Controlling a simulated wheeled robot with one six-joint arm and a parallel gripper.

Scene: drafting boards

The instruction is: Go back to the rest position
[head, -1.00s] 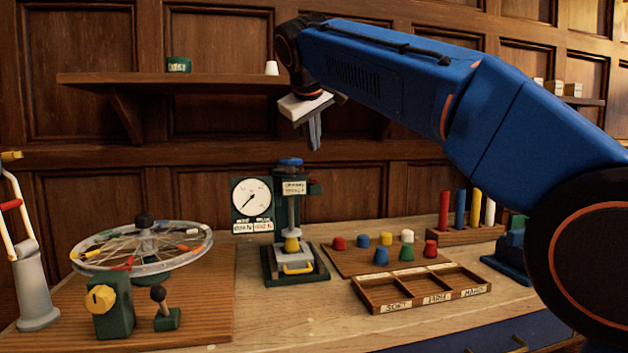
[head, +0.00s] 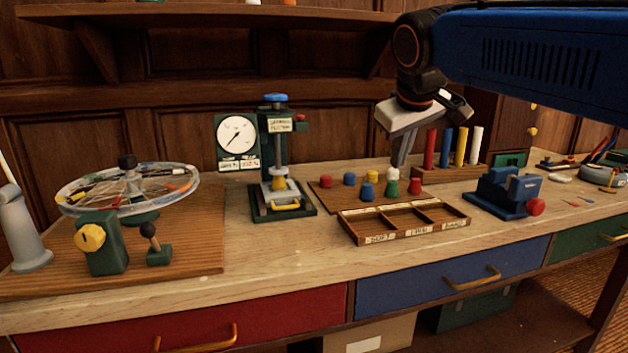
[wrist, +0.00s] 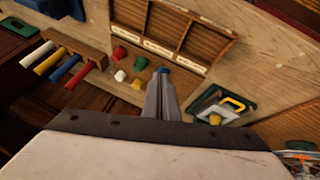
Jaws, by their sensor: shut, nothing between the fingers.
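My gripper (head: 401,152) is shut and empty. In the head view it hangs fingers down above the back of the bench, between the press and the rack of coloured rods. It appears above the bench top, apart from the pegs. In the wrist view its closed fingers (wrist: 161,92) point toward the board of small coloured pegs and the three-compartment tray.
The press (head: 280,170) with its dial (head: 236,132) stands left of my gripper. The rod rack (head: 450,172) and a blue vise (head: 503,192) are to the right. The sorting tray (head: 404,234) lies in front. A spoked wheel (head: 128,188) is at left. The front bench strip is clear.

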